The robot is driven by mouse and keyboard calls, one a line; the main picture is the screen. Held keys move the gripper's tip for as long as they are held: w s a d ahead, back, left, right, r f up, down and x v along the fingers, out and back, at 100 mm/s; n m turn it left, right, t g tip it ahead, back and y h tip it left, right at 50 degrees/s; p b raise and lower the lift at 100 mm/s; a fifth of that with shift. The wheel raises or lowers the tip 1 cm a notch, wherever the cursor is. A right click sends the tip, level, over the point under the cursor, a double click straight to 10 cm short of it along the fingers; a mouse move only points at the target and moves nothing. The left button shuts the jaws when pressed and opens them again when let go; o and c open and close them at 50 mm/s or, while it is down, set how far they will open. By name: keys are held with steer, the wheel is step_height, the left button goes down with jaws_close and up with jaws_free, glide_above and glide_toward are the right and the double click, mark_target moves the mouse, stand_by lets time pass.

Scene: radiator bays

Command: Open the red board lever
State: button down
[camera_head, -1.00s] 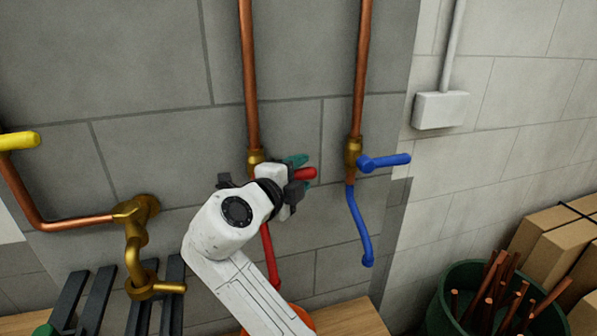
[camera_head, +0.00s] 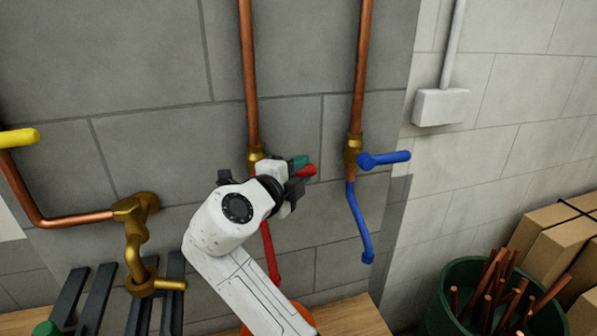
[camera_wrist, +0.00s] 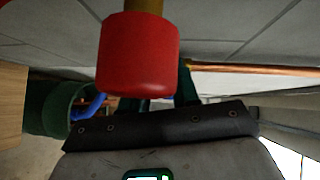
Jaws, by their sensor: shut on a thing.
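The red board lever (camera_head: 307,171) shows in the head view only as a red tip pointing right, just past my gripper's fingers. The brass valve (camera_head: 255,154) on the left copper pipe stands just left of it. My gripper (camera_head: 298,164) has green fingers, shut on the lever; the white wrist hides the rest of the lever. In the wrist view, a large red rounded part on a brass stem, seemingly the lever's hub (camera_wrist: 138,55), fills the upper middle. It partly hides the green fingers (camera_wrist: 160,98) behind it.
A blue lever (camera_head: 388,160) and blue hose (camera_head: 357,225) hang on the right copper pipe. A red hose (camera_head: 269,252) runs below my gripper. A brass tap (camera_head: 135,245) stands at left, a yellow lever (camera_head: 18,138) at far left. A green bin (camera_head: 462,300) holds copper pipes.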

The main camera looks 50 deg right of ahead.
steer(key=shift+f+b, duration=0.15)
steer(key=shift+b, duration=0.9)
steer(key=n+h+b, duration=0.1)
steer(key=b, duration=0.1)
steer(key=shift+r+b, duration=0.2)
steer(key=shift+b, duration=0.2)
steer(key=n+h+b, duration=0.1)
steer(key=b, duration=0.1)
steer(key=r+b, duration=0.1)
steer(key=b, duration=0.1)
steer(key=shift+w+a+r+n+t+h+b, duration=0.1)
steer(key=shift+a+r+n+t+h+b, duration=0.1)
steer(key=shift+n+t+h+b, duration=0.15)
steer(key=n+b, duration=0.1)
steer(key=r+n+t+h+b, duration=0.1)
steer(key=b, duration=0.1)
steer(key=r+n+h+b, duration=0.1)
steer(key=b, duration=0.1)
steer(key=shift+w+a, duration=0.25)
steer(key=shift+a, duration=0.15)
steer(key=shift+w+a+r+n+t+h+b, duration=0.2)
steer(key=shift+r+n+t+h+b, duration=0.35)
steer(key=shift+b, duration=0.5)
steer(key=shift+r, duration=0.15)
steer(key=c, duration=0.9)
jaws_free()
